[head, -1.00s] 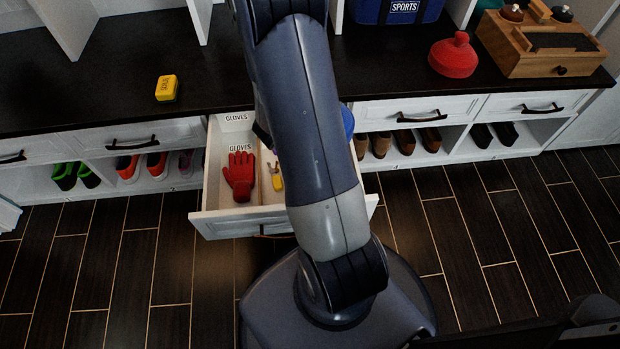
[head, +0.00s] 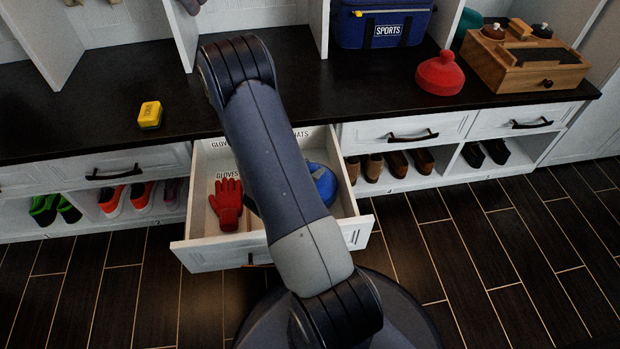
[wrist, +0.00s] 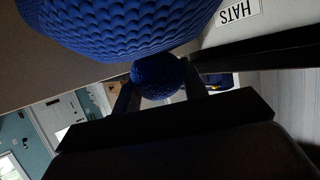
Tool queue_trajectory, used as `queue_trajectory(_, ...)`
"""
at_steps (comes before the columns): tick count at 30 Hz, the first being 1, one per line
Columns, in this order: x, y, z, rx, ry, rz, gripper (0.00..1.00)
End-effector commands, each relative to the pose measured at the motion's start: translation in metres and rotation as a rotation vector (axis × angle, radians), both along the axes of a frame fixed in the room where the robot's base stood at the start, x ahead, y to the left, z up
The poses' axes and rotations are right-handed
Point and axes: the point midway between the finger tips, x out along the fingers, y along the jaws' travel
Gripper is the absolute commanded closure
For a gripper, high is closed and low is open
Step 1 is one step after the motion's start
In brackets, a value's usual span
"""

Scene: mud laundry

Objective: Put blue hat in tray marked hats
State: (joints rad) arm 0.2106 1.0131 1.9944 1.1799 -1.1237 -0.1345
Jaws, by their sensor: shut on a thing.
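The blue knit hat (head: 322,185) shows to the right of my arm, within the outline of the open drawer's right side. In the wrist view its large blue body (wrist: 120,25) fills the top, and its round pom-pom sits between the two fingers of my gripper (wrist: 157,84), which is shut on it. My arm hides the gripper in the head view. The open white drawer (head: 215,255) has a hats label (head: 300,133) at its back right, also in the wrist view (wrist: 238,17). Whether the hat touches the drawer floor I cannot tell.
A red glove (head: 227,203) lies in the drawer's left, gloves compartment. On the dark counter (head: 215,95) are a yellow block (head: 150,114), a blue sports bag (head: 382,25), a red domed object (head: 440,75) and a wooden box (head: 525,65). Shoes stand in cubbies below.

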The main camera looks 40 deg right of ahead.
Motion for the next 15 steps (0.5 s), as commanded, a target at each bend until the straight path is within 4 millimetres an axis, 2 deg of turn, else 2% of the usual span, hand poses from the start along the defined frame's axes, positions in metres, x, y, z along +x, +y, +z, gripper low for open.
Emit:
queue_trajectory(3, 0.0, 0.0, -0.022, -0.001, 0.002, 0.0, 0.94)
queue_trajectory(6, 0.0, 0.0, -0.033, 0.0, 0.002, 0.001, 0.94)
queue_trajectory(15, 0.0, 0.0, -0.033, 0.0, 0.0, 0.001, 0.94)
